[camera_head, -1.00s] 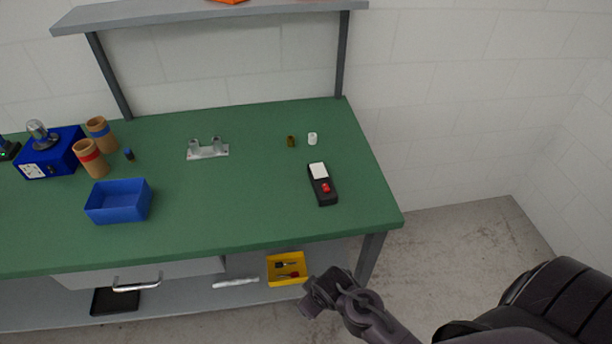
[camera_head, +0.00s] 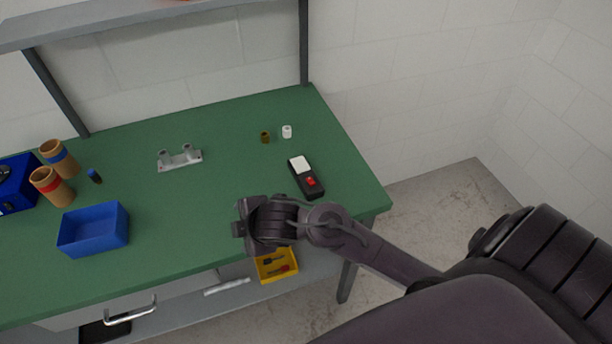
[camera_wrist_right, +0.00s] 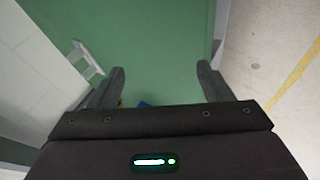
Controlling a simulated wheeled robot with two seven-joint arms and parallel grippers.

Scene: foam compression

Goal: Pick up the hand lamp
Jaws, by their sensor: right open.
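The hand lamp (camera_head: 306,178), a black flat body with a white panel and a red button, lies on the right part of the green bench (camera_head: 225,185). My right gripper (camera_head: 240,228) is near the bench's front edge, left of and nearer than the lamp, and apart from it. The right wrist view shows both fingers of this gripper (camera_wrist_right: 162,76) spread with nothing between them. The lamp does not show in that view. My left gripper is out of view.
A metal bracket (camera_head: 180,158), a brown small cylinder (camera_head: 265,137) and a white one (camera_head: 287,131) stand behind. A blue bin (camera_head: 94,230) and cardboard tubes (camera_head: 52,186) are at left. A yellow tray (camera_head: 278,266) sits on the lower shelf. The bench around the lamp is clear.

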